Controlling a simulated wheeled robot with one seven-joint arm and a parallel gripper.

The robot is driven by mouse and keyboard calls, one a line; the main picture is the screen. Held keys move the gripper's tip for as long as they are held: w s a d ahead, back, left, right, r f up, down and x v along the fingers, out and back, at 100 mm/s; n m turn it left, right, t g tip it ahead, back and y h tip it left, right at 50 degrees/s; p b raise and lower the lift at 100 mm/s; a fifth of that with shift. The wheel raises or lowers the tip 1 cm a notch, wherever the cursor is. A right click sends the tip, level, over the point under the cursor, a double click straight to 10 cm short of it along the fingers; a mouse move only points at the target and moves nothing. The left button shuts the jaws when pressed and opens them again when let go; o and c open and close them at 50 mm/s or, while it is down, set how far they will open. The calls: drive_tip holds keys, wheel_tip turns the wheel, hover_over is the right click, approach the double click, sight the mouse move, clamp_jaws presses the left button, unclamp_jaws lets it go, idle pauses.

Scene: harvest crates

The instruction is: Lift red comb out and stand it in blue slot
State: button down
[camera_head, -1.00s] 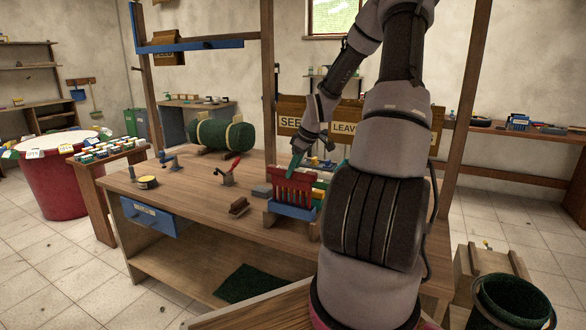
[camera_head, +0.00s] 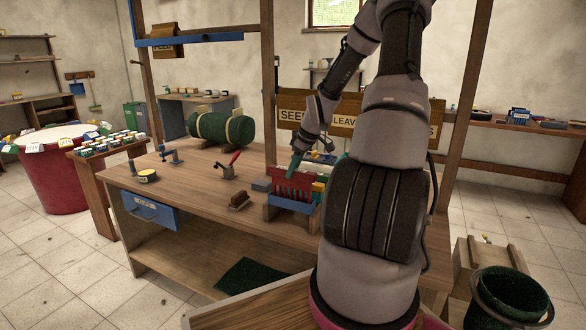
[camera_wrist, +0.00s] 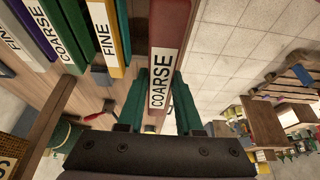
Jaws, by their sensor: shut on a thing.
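My gripper (camera_wrist: 158,112) is shut on the red comb (camera_wrist: 166,40), whose label reads COARSE. Its teal fingers lie on either side of the comb in the wrist view. In the head view the red comb (camera_head: 292,185) is upright, teeth down, below my gripper (camera_head: 316,163). The comb is directly above or behind the blue slot piece (camera_head: 290,204) on the bench; its tooth tips meet the blue edge in the picture. I cannot tell whether they are inside it. The slot is not clearly visible in the wrist view.
Other combs, including a yellow-edged FINE comb (camera_wrist: 112,35) and a green COARSE comb (camera_wrist: 68,35), stand left of the red one in the wrist view. A grey block (camera_head: 262,185) and brown brush (camera_head: 239,200) lie left on the workbench (camera_head: 200,195). My arm hides the bench's right part.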

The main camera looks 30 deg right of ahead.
sight(293, 189)
drive_tip(key=shift+f, duration=3.85)
drive_tip(key=c, duration=0.5)
unclamp_jaws()
drive_tip(key=v, duration=1)
drive_tip(key=shift+s+r, duration=0.2)
drive_tip(key=shift+r, duration=0.15)
drive_tip(key=s+a+r+m+t, duration=0.1)
drive_tip(key=s+a+r+m, duration=0.3)
drive_tip(key=r, duration=0.5)
drive_tip(key=s+a+r+m+t, duration=0.1)
drive_tip(key=s+a+r+m, duration=0.3)
drive_tip(key=s+a+r, duration=0.4)
drive_tip(key=s+a+r+m+t, duration=0.1)
drive_tip(key=s+a+r+m, duration=0.2)
drive_tip(key=s+a+r, duration=0.3)
drive_tip(key=s+r, duration=0.5)
drive_tip(key=shift+s+m+t+h, duration=0.15)
drive_tip(key=shift+m+t+h, duration=0.15)
drive_tip(key=shift+m, duration=0.1)
